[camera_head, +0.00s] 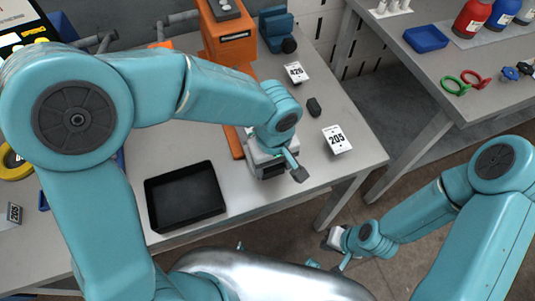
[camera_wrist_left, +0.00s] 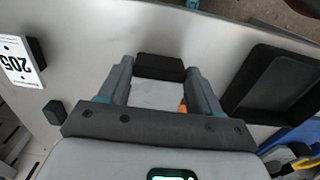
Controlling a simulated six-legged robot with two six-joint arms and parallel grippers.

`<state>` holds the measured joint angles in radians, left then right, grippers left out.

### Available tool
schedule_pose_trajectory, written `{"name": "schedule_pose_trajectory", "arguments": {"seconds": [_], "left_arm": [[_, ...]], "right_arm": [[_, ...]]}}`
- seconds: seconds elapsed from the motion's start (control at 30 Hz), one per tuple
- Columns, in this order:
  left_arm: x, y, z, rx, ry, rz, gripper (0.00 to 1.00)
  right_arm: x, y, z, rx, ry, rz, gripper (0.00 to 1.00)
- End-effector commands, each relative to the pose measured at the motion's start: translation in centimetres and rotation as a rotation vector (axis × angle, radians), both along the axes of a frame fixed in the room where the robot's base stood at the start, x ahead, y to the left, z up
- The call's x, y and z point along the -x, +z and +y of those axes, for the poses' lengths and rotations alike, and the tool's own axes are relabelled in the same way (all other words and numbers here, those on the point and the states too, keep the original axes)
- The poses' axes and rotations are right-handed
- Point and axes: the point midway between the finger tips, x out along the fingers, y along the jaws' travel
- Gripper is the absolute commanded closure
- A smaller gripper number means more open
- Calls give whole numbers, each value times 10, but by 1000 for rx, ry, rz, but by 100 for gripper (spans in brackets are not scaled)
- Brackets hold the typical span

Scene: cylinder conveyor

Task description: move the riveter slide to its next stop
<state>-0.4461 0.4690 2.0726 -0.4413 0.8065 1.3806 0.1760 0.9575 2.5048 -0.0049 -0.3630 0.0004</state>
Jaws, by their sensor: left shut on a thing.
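The orange riveter (camera_head: 232,40) stands at the back of the left table, and an orange rail (camera_head: 235,143) runs forward from it, partly hidden by my left arm. My left gripper (camera_head: 284,172) is low over the table at the rail's front end. In the left wrist view its two fingers (camera_wrist_left: 162,80) are shut on a black block, the slide's handle (camera_wrist_left: 160,67). A pale surface and a bit of orange show between the fingers. Most of the slide is hidden under my wrist. My right gripper (camera_head: 345,258) hangs over the floor, too small to read.
A black tray (camera_head: 185,198) lies left of my left gripper. Number cards 205 (camera_head: 337,139) and 426 (camera_head: 294,72) and a small black piece (camera_head: 314,106) stand to the right. A second table (camera_head: 440,75) is at the back right, across a gap.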

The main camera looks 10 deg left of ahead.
Motion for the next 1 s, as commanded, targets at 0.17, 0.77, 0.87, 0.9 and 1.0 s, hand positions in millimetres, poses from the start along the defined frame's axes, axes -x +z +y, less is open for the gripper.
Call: {"name": "schedule_pose_trajectory", "arguments": {"seconds": [0.17,0.77,0.87,0.9,1.0], "left_arm": [[6,0,-4,-2,0,1,91],[8,0,-5,-1,0,2,11],[8,1,-5,-1,0,1,11],[7,3,-5,0,1,0,11],[7,13,-5,1,1,-3,11]], "right_arm": [[0,-4,0,0,0,0,100],[0,-4,0,0,0,0,100],[0,-4,0,0,0,0,100],[0,-3,0,0,0,0,100],[0,-3,0,0,0,0,100]]}}
